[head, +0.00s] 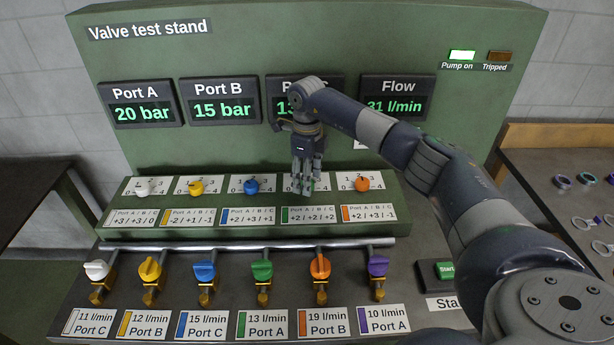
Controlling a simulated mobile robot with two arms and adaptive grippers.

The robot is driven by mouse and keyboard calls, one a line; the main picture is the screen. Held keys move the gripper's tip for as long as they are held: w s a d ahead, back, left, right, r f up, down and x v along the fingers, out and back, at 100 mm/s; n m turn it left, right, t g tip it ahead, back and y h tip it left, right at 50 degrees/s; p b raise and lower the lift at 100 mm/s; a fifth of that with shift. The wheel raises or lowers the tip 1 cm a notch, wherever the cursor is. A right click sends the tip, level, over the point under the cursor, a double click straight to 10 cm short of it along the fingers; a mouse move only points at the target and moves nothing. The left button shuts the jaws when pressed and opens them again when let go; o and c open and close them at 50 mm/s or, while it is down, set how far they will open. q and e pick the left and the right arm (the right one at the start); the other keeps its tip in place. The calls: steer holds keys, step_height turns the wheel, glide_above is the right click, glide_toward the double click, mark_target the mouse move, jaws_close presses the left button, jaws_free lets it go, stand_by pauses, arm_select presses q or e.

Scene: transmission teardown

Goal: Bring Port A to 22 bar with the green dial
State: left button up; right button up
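The valve test stand's Port A display (141,108) reads 20 bar. My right gripper (303,187) points down over the fourth dial place in the upper row. The card below it (311,215) has a green strip and reads +2 / +2 / +2. The green dial is almost wholly hidden behind the fingers, so its setting and any contact cannot be made out. Whether the fingers are closed on it is unclear. My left gripper is not in view.
White (143,186), yellow (196,186), blue (252,186) and orange (362,184) dials share the row. Port B (220,102) reads 15 bar; Port C is partly hidden. Coloured valves, including a green one (262,270), line the front. The pump-on lamp (461,55) is lit.

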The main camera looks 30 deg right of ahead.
steer(key=shift+f, duration=0.45)
steer(key=shift+c, duration=0.5)
steer(key=c, duration=1)
steer(key=shift+m, duration=0.3)
steer(key=m, duration=0.4)
steer(key=shift+r, duration=0.1)
steer(key=shift+m+p, duration=0.5)
steer(key=shift+m, duration=1.6)
